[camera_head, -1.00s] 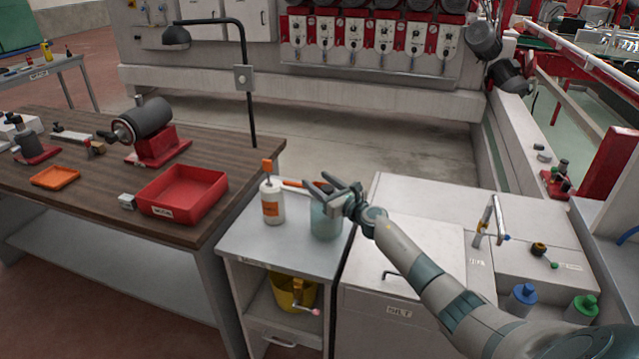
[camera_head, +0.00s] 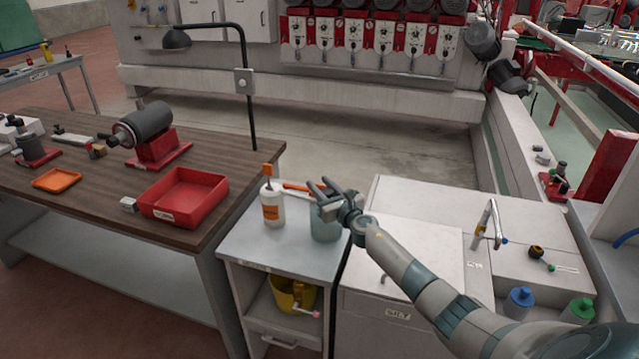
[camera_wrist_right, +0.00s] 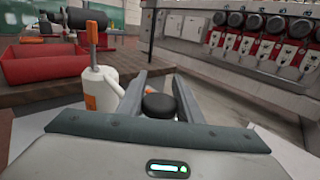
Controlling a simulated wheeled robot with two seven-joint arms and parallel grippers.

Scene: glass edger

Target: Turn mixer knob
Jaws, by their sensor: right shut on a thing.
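A black round knob (camera_wrist_right: 160,102) shows in the right wrist view between the two fingers of my right gripper (camera_wrist_right: 161,88), which is shut on it. In the head view, this gripper (camera_head: 322,190) is over the pale teal container (camera_head: 325,225) on the small grey cabinet (camera_head: 285,238). The fingers and hand hide the knob there. My left gripper is in neither view.
A white bottle (camera_head: 272,210) with an orange label stands just left of the container. An orange item (camera_head: 296,187) lies behind. A red bin (camera_head: 185,193) sits on the wooden bench to the left. A tap (camera_head: 488,222) stands to the right.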

